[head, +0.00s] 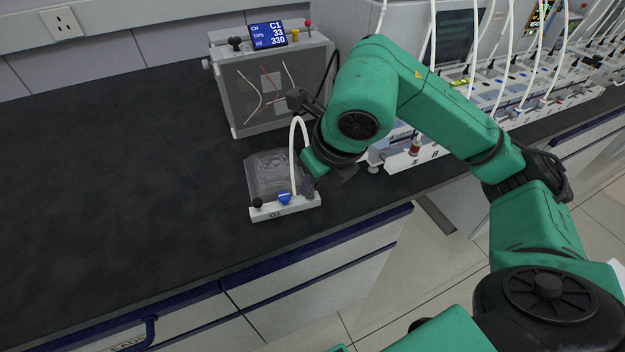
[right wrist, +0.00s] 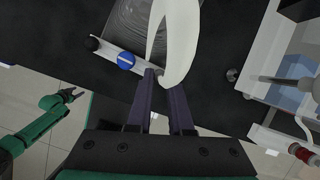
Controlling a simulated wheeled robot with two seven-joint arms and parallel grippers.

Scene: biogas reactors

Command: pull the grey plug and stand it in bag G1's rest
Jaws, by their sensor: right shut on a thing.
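Bag G1 (head: 268,172) is a clear pouch lying on the dark bench, with a white front rail (head: 300,203) marked G1. The rail carries a black knob (head: 257,203) and a blue knob (head: 284,198). My right gripper (head: 309,186) points down at the rail's right end, with its fingers (right wrist: 164,100) close together around the end of a white looping tube (right wrist: 180,45).
A grey unit with a C1 display (head: 268,36) stands behind the bag. To the right, a white machine (head: 465,40) has rows of ports and hanging white tubes. The bench's front edge is close in front of the rail. The bench on the left (head: 110,170) is clear.

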